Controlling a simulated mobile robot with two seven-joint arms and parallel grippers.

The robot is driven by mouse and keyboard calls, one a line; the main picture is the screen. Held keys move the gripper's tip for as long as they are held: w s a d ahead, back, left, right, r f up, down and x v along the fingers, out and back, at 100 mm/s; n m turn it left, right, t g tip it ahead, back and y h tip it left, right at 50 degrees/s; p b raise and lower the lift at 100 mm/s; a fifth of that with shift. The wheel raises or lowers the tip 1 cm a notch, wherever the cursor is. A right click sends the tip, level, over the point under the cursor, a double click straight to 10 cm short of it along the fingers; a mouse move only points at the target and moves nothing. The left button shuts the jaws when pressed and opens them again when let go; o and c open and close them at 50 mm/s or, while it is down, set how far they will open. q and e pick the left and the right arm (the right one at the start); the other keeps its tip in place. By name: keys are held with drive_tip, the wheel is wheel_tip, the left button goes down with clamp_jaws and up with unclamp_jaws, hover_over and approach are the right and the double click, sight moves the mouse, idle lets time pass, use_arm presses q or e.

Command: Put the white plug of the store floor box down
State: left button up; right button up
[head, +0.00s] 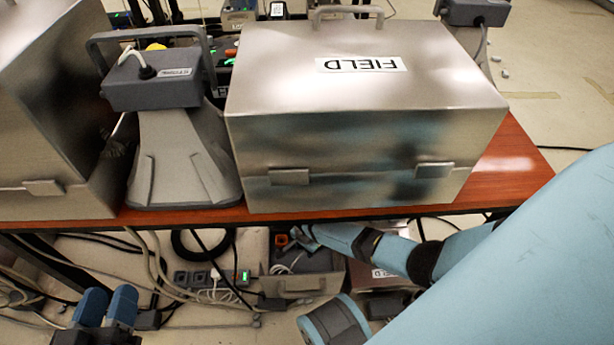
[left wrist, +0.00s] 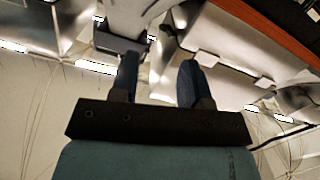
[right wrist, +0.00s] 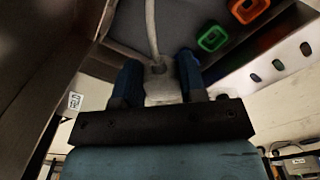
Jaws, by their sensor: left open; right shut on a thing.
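My right gripper (right wrist: 160,78) is shut on a pale plug (right wrist: 162,90) with a pale cable rising from it, in the right wrist view. In the head view my right arm reaches in under the table, and the plug in its jaws cannot be made out there. A dark floor unit with sockets (head: 190,279) lies under the table, with a white plug (head: 217,276) and a green light; I cannot tell whether it is the store floor box. My left gripper (head: 107,304) is open and empty at the lower left; its fingers (left wrist: 158,80) stand apart in the left wrist view.
A metal case marked FIELD (head: 360,85) and a grey horn speaker (head: 180,150) stand on the red-brown table (head: 520,170). An open grey container (head: 302,284) sits below. Loose cables cover the floor. Green (right wrist: 212,38) and orange (right wrist: 248,10) frames are near the right gripper.

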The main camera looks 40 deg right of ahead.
wheel_tip(320, 180, down, 4)
drive_tip(key=shift+r+b, duration=0.25)
drive_tip(key=shift+b, duration=0.4)
wheel_tip(320, 180, down, 3)
drive_tip(key=shift+b, duration=1)
drive_tip(key=shift+f, duration=0.4)
wheel_tip(320, 180, down, 3)
drive_tip(key=b, duration=0.3)
drive_tip(key=shift+f, duration=0.45)
drive_tip(key=shift+r, duration=0.2)
use_arm(q)
drive_tip(key=w+m, duration=0.1)
drive_tip(key=w+a+f+m, duration=0.1)
drive_tip(key=m+t+h, duration=0.1)
drive_tip(key=m, duration=0.1)
drive_tip(key=shift+w+a+f, duration=0.15)
drive_tip(key=shift+w+a, duration=0.2)
drive_tip(key=shift+w, duration=0.05)
use_arm(e)
drive_tip(key=shift+f, duration=0.15)
drive_tip(key=o, duration=0.9)
